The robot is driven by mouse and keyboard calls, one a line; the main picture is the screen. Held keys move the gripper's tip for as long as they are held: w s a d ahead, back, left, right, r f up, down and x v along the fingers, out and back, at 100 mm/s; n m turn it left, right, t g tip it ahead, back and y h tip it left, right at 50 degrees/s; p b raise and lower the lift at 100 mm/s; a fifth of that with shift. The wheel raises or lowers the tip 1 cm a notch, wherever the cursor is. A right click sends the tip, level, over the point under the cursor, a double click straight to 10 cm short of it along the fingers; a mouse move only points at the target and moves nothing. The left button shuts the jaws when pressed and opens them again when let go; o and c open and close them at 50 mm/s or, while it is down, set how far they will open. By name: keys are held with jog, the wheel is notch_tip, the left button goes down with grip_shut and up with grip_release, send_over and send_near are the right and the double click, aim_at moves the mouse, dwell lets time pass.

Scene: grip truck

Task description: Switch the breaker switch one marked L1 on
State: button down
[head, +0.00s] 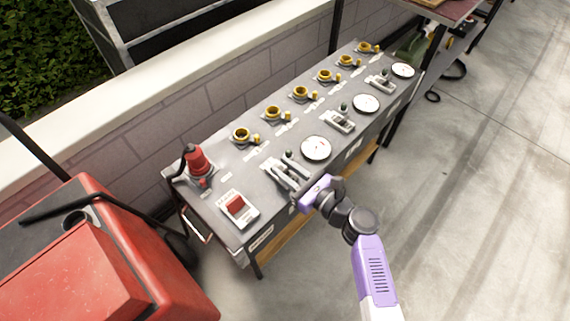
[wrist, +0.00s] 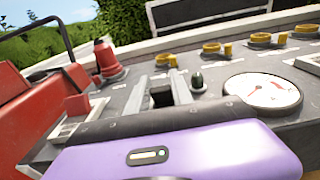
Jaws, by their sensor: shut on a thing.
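A row of breaker switches with grey levers runs along the front of the grey control panel (head: 222,196). Two of them, the middle switch (head: 340,121) and the far switch (head: 380,84), stand clear of my arm. My gripper (head: 281,171) is at the nearest breaker switch, left of the nearest white dial (head: 316,148). In the wrist view the two grey fingers (wrist: 160,92) reach forward over the panel, with a dark part between them. The gripper is shut on this switch, whose lever is mostly hidden by the fingers. I cannot read an L1 mark.
A red rocker switch (head: 235,205) and a red plug-like fitting (head: 198,162) are at the panel's left end. Several yellow rings line the back, including one ring (head: 242,135). A red machine (head: 75,265) stands left. The floor at right (head: 480,200) is clear.

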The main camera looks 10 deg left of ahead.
jog(key=shift+w+a+r+g+h+p, duration=0.2)
jog(key=shift+r+g+h+p, duration=0.25)
jog(key=shift+p, duration=1.6)
jog(key=shift+w+a+r+g+h+p, duration=0.15)
jog(key=shift+g+h+p, duration=0.3)
jog(key=shift+p, duration=1.55)
jog(key=h+p, duration=0.1)
jog(key=p, duration=0.1)
jog(key=g+p, duration=0.1)
jog(key=p, duration=0.1)
jog(key=h+p, duration=0.1)
jog(key=p, duration=0.2)
jog(key=shift+w+a+f+g+h, duration=0.2)
jog(key=shift+w+a+g+h, duration=0.1)
jog(key=shift+a, duration=0.1)
jog(key=shift+a+f+h+p, duration=0.1)
jog(key=shift+f+h+p, duration=0.2)
jog(key=shift+p, duration=0.35)
jog(key=shift+g, duration=0.3)
jog(key=c, duration=1.1)
grip_release()
jog(key=shift+f, duration=0.1)
